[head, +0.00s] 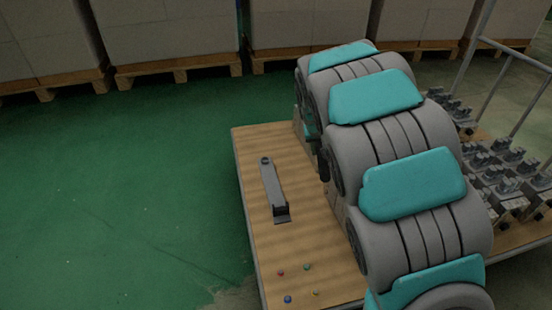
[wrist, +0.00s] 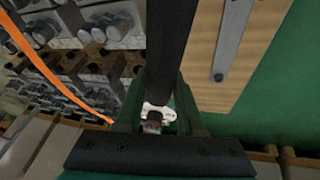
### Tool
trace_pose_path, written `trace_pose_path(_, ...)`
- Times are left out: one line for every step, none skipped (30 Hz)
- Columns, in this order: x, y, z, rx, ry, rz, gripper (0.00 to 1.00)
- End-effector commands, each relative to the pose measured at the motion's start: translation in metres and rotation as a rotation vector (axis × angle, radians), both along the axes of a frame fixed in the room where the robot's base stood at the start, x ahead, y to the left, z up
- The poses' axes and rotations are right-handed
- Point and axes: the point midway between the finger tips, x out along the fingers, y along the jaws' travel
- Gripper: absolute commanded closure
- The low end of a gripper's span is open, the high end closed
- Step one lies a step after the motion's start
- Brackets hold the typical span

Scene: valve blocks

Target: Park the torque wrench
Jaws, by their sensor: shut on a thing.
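The torque wrench (wrist: 170,45) shows in the wrist view as a long black bar running up out of the picture, with a small silver part (wrist: 155,113) at its lower end. My gripper (wrist: 160,82) is shut on it, one dark green finger on each side. In the head view my arm hides most of the gripper; a short dark piece (head: 324,165) shows beside the arm, and I cannot tell whether it is the wrench. A grey flat holder (head: 270,182) lies on the wooden table, with a round end and a dark raised bracket (head: 281,210). It holds nothing.
The wooden table (head: 310,235) has small coloured knobs (head: 288,299) near its front. Valve blocks (head: 505,170) stand in rows at the right, beside a grey rail (head: 490,93). An orange cable (wrist: 50,68) crosses the wrist view. Open green floor lies left; boxes on pallets stand behind.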

Motion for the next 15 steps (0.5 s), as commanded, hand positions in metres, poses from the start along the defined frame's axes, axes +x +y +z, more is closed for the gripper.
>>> trace_pose_path(0.009,0.014,-0.009,-0.003,0.004,0.024,1.0)
trace_pose_path(0.014,0.022,-0.014,-0.003,0.003,0.038,1.0)
trace_pose_path(0.02,0.032,-0.023,-0.003,0.003,0.056,1.0)
trace_pose_path(0.024,0.04,-0.03,-0.002,0.004,0.068,1.0)
trace_pose_path(0.028,0.048,-0.036,-0.002,0.003,0.081,1.0)
trace_pose_path(0.032,0.06,-0.044,-0.001,0.002,0.099,1.0)
trace_pose_path(0.035,0.068,-0.051,-0.001,0.003,0.114,1.0)
trace_pose_path(0.038,0.076,-0.058,0.0,0.003,0.126,1.0)
trace_pose_path(0.041,0.087,-0.066,0.002,0.002,0.143,1.0)
trace_pose_path(0.043,0.094,-0.073,0.004,0.002,0.155,1.0)
trace_pose_path(0.044,0.101,-0.08,0.007,0.005,0.166,1.0)
trace_pose_path(0.045,0.111,-0.088,0.008,0.007,0.18,1.0)
trace_pose_path(0.046,0.117,-0.093,0.011,0.007,0.19,1.0)
trace_pose_path(0.047,0.123,-0.097,0.013,0.006,0.199,1.0)
trace_pose_path(0.048,0.129,-0.102,0.015,0.006,0.209,1.0)
